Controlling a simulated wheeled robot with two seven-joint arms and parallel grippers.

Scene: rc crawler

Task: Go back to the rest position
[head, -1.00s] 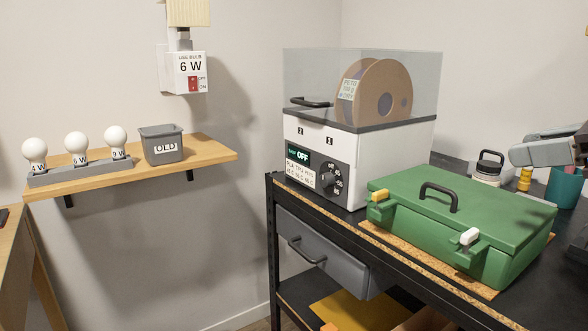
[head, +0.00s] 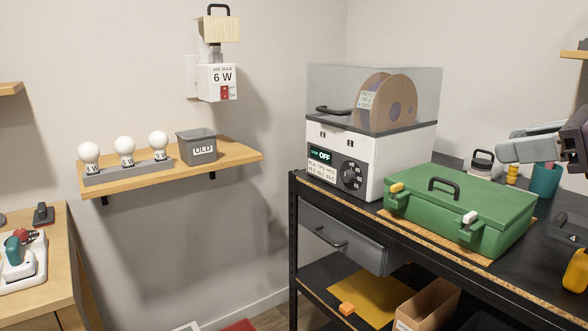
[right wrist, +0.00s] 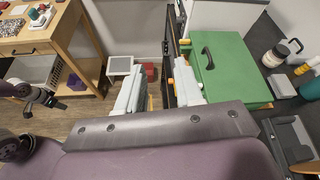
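My right gripper (head: 502,150) comes in from the right edge of the head view, above the black bench and past the right end of the green case (head: 458,207). In the right wrist view its two pale fingers (right wrist: 158,90) stand apart with nothing between them, so it is open and empty. The green case lies closed on the bench and also shows beyond the fingers in the right wrist view (right wrist: 228,70). My left gripper does not show in the head view. Dark and purple parts at the left edge of the right wrist view seem to be my left arm.
A white dryer box (head: 345,160) with a spool stands behind the case. A teal cup (head: 545,181) and a white jar (head: 482,168) stand near my right gripper. A wall shelf (head: 235,157) holds bulbs and a grey OLD bin (head: 197,147). A wooden table (head: 60,285) is at left.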

